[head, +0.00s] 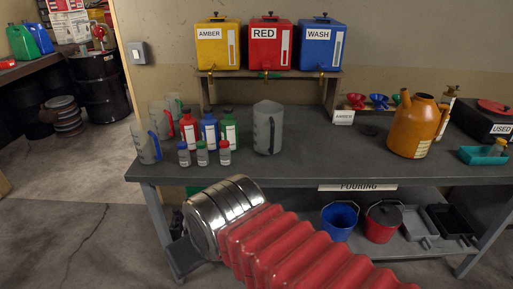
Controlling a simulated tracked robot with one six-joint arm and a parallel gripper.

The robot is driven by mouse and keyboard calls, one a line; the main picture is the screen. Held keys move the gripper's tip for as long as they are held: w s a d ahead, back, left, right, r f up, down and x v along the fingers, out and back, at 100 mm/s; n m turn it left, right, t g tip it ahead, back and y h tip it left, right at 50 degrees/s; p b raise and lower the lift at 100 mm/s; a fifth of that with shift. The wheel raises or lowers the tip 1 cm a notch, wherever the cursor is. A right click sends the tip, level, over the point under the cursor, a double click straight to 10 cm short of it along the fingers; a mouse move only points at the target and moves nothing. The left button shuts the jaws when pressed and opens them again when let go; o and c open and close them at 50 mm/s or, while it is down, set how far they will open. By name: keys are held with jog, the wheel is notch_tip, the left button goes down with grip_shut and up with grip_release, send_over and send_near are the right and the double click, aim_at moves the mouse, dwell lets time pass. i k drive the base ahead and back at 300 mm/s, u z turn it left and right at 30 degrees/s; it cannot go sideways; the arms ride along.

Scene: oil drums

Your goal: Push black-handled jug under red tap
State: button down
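The red tank (269,47) labelled RED stands on a rack between the amber and wash tanks. Its red tap (267,75) hangs below it. In the picture the jug is below this tap, but it stands nearer to me than the rack. My arm, with red bellows and a silver wrist section, reaches in front of the bench, low and left of the jug.
A blue-handled jug (146,143) and more jugs stand at the bench's left end. Red, blue and green bottles (209,131) and small jars (203,154) stand left of the jug. An orange can (413,128) is at right.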

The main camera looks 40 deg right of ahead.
aim_at(268, 114)
jog(key=z, duration=0.3)
jog(key=i, duration=1.2)
jog(key=z, duration=0.5)
